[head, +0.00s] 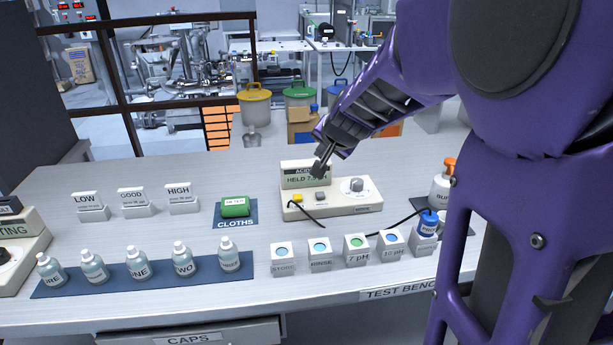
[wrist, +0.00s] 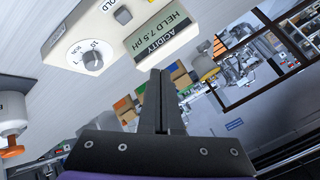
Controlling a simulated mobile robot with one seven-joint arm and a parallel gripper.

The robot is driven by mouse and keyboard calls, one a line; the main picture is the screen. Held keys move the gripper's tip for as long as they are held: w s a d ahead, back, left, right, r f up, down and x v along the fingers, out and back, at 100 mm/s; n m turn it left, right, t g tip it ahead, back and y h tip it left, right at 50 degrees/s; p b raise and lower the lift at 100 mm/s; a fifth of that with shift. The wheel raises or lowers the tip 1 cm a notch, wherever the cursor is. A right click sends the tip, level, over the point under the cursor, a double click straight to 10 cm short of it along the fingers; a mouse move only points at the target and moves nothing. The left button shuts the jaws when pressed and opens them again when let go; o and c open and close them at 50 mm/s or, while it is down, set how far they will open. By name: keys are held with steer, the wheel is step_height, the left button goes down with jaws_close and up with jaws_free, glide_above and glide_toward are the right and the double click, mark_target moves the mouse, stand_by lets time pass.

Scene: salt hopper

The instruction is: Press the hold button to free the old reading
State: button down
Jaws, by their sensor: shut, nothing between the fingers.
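The cream acidity meter (head: 340,209) stands on the bench in the head view. Its screen (head: 305,178) is partly covered by my gripper there; in the wrist view the screen (wrist: 163,38) reads "HELD 7.5 pH". The meter has a yellow button (head: 297,198), a grey button (head: 320,196) and a grey knob (head: 357,184). The grey button (wrist: 123,15) and knob (wrist: 92,58) also show in the wrist view.
A dark cable (head: 395,222) runs from the meter to the right. Labelled cups (head: 320,257) stand in front, a green cloth pack (head: 235,206) lies to the left, and bottles (head: 138,263) stand on a blue mat. A white bottle with an orange top (head: 442,187) is at right.

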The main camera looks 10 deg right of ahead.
steer(key=b, duration=0.6)
glide_above(320, 201)
step_height(320, 201, down, 6)
steer(key=shift+f, duration=0.25)
steer(key=shift+f+p, duration=0.35)
steer(key=shift+f, duration=0.6)
stand_by(0.7)
steer(key=shift+f, duration=0.45)
steer(key=shift+f, duration=0.55)
stand_by(0.7)
steer(key=shift+r+p, duration=0.95)
steer(key=shift+r, duration=0.05)
step_height(320, 201, up, 5)
steer(key=p, duration=0.4)
steer(key=shift+p, duration=0.3)
